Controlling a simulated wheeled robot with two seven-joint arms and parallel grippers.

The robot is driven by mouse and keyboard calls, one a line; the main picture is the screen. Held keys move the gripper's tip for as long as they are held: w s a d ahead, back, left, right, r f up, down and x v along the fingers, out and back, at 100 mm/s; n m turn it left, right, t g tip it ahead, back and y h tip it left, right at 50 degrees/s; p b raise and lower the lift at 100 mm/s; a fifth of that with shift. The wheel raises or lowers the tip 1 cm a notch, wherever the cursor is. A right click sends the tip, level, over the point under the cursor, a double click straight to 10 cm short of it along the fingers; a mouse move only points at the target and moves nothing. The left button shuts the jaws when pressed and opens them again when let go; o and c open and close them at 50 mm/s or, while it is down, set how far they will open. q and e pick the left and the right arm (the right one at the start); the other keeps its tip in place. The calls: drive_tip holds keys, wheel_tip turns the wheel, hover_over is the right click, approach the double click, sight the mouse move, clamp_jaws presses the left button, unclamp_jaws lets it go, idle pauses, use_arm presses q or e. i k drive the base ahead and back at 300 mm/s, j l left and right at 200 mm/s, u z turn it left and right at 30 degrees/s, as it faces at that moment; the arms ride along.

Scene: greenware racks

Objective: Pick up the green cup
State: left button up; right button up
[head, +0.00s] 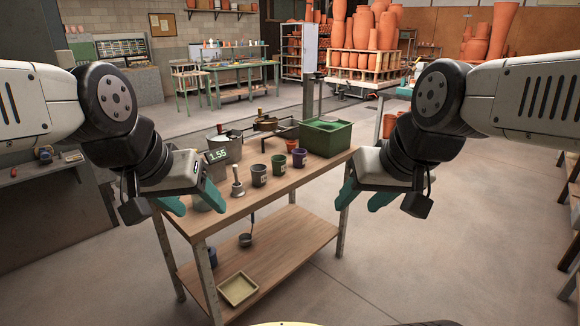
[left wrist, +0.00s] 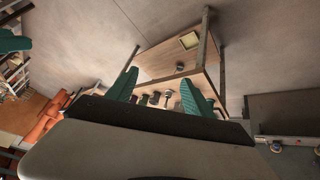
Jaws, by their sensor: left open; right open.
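The green cup (head: 278,165) stands upright on the wooden table's top, between a dark grey cup (head: 259,175) and a purple cup (head: 299,156). My left gripper (head: 192,202) is open and empty, in front of the table's left end and apart from the cup. My right gripper (head: 365,198) is open and empty, off the table's right end and also apart from the cup. In the left wrist view, the open teal fingers (left wrist: 160,92) frame a row of small cups, too small to tell the green one.
A green crate (head: 326,138) stands behind at the right. The lower shelf (head: 285,240) holds a shallow tray (head: 238,289). Floor at right is clear.

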sight(279, 166)
drive_tip(key=i+l+u, duration=0.1)
drive_tip(key=i, duration=0.3)
drive_tip(key=i+l, duration=0.25)
drive_tip(key=i, duration=0.15)
drive_tip(key=i+l+u, duration=0.15)
drive_tip(key=i, duration=0.25)
